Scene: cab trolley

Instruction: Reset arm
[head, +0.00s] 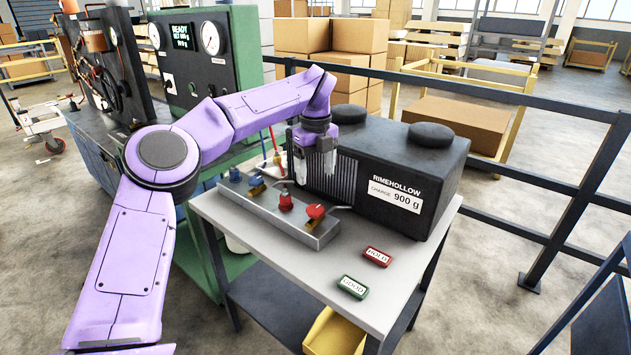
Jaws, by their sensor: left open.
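My purple left arm comes in from the left and bends over the table (365,285). Its gripper (314,170) points down, open, with nothing seen between the fingers. It shows in front of the ribbed end of a dark box (405,165) labelled RIMEHOLLOW, CHARGE 900 g, and above the grey manifold (310,232) with blue, red and yellow fittings. I cannot tell whether the fingers touch anything. A red HOLD tag (377,257) and a green GOOD tag (352,287) lie on the table top. My right gripper is not in view.
A green panel (240,60) with gauges and a READY display stands behind my arm. A dark railing (560,222) runs behind the table and along its right. A yellow bin (335,332) sits below. Cardboard boxes (302,36) stand beyond.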

